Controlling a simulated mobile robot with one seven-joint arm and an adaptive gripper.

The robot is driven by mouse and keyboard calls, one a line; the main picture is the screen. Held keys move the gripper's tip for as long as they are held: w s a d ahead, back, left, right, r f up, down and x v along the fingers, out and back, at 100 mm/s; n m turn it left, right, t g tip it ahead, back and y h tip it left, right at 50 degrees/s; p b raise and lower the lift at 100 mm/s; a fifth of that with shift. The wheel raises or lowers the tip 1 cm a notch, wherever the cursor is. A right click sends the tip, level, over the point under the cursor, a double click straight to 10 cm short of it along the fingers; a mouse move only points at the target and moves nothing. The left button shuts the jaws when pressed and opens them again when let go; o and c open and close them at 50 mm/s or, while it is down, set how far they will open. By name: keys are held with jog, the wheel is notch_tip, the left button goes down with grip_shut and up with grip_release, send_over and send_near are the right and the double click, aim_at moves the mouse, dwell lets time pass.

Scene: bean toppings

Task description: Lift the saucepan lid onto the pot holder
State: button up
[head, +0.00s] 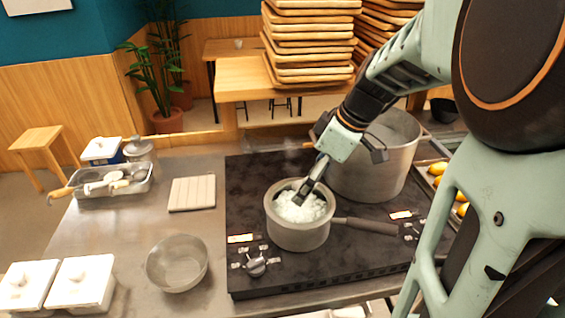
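The saucepan (297,237) stands on the dark stove top, its handle pointing right. White, lumpy or frothy contents (303,209) show inside its rim. I cannot make out a separate lid on it; a clear lid cannot be ruled out. The beige, striped square pad (192,193), which looks like the pot holder, lies flat and bare on the steel counter left of the stove. My gripper (301,194) points down at the saucepan's mouth, its fingertips over or just inside the rim. Whether its fingers are open or touching anything is unclear.
A large pot (385,160) stands right behind the saucepan. A metal bowl (177,263) and white lidded containers (82,284) are at the front left. A tray of utensils (110,182) and a lidded canister (139,150) sit further back. Counter around the pad is clear.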

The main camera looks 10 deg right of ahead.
jog(key=x, duration=0.4)
jog(key=shift+w+a+f, duration=0.1)
jog(key=shift+a+f, duration=0.15)
jog(key=shift+a, duration=0.15)
